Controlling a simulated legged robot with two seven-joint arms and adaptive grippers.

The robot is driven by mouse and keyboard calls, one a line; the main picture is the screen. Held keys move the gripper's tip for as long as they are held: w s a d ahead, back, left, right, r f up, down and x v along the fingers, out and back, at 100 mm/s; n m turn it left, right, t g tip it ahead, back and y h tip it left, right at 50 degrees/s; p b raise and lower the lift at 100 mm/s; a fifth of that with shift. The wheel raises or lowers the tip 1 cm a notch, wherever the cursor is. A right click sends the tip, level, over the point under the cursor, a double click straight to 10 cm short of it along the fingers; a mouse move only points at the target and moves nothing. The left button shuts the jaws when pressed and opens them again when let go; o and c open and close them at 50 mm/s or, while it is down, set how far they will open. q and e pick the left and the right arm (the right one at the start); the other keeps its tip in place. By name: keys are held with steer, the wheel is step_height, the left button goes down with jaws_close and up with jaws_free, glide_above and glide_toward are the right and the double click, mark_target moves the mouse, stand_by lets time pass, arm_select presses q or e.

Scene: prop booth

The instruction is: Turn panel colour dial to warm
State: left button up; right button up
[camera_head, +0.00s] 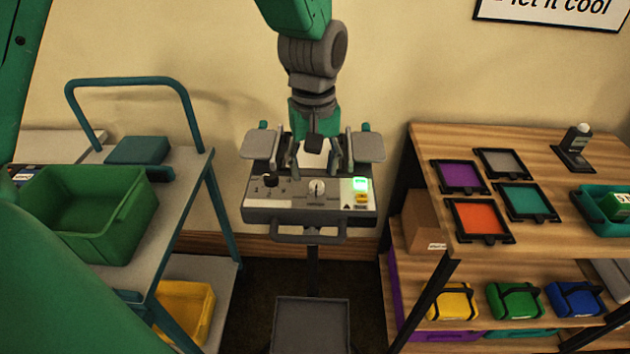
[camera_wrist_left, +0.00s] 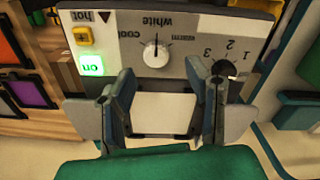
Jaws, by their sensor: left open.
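The control panel (camera_head: 345,193) is a grey-white box on a stand in the middle of the head view. Its colour dial (camera_head: 316,187) is a small white knob at the centre of the face. In the left wrist view the panel appears upside down, and the dial (camera_wrist_left: 155,53) sits between the labels cool, white and warm. Its pointer mark points toward white. My left gripper (camera_head: 315,155) is open, just behind the dial in the head view. Its fingers (camera_wrist_left: 168,92) are apart in the wrist view, with the dial beyond them, untouched. My right gripper is not in view.
A black numbered knob (camera_wrist_left: 222,68), a yellow switch (camera_wrist_left: 83,35) and a lit green on button (camera_wrist_left: 91,65) flank the dial. A handle (camera_head: 308,236) runs along the panel's front. A cart with a green bin (camera_head: 125,215) stands left, a wooden shelf (camera_head: 540,150) right.

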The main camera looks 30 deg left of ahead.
mark_target(316, 183)
arm_select(q)
steer(key=shift+d+f, duration=0.25)
steer(key=shift+f, duration=1)
steer(key=shift+d+f, duration=0.35)
steer(key=shift+f, duration=0.1)
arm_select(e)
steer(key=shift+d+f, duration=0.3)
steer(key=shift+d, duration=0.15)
arm_select(q)
steer(key=shift+a, duration=0.1)
steer(key=shift+a, duration=0.25)
jaws_close()
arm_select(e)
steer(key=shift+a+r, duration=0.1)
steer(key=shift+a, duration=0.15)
